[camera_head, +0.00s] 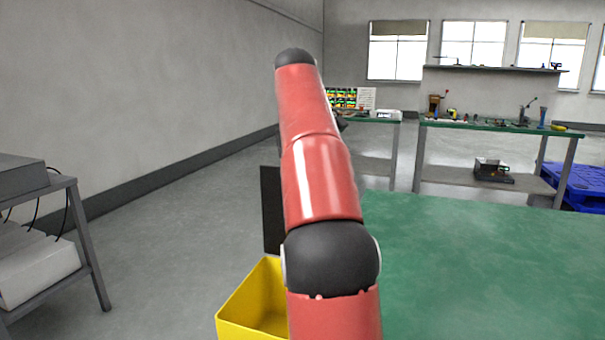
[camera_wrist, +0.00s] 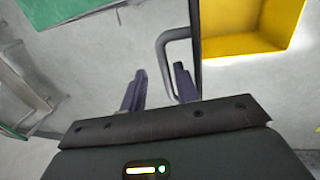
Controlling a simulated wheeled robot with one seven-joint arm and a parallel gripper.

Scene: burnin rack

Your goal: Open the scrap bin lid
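The yellow scrap bin (camera_head: 238,308) stands at the lower middle of the head view, left of the green table; its inside shows. Its dark lid (camera_head: 270,210) stands roughly upright at the far side of the bin. In the wrist view the bin (camera_wrist: 250,46) is at the upper right, and the lid (camera_wrist: 195,40) shows nearly edge-on with a grey loop handle (camera_wrist: 166,48). My gripper (camera_wrist: 160,72) is open, its fingers apart on either side of the handle's bar in that view. Contact cannot be told. The head view hides my gripper behind my arm.
A green tabletop (camera_head: 480,265) fills the lower right. A grey rack (camera_head: 85,240) with equipment stands at the left. Workbenches (camera_head: 470,127) and a blue pallet (camera_head: 588,185) are farther back. The floor between rack and bin is clear.

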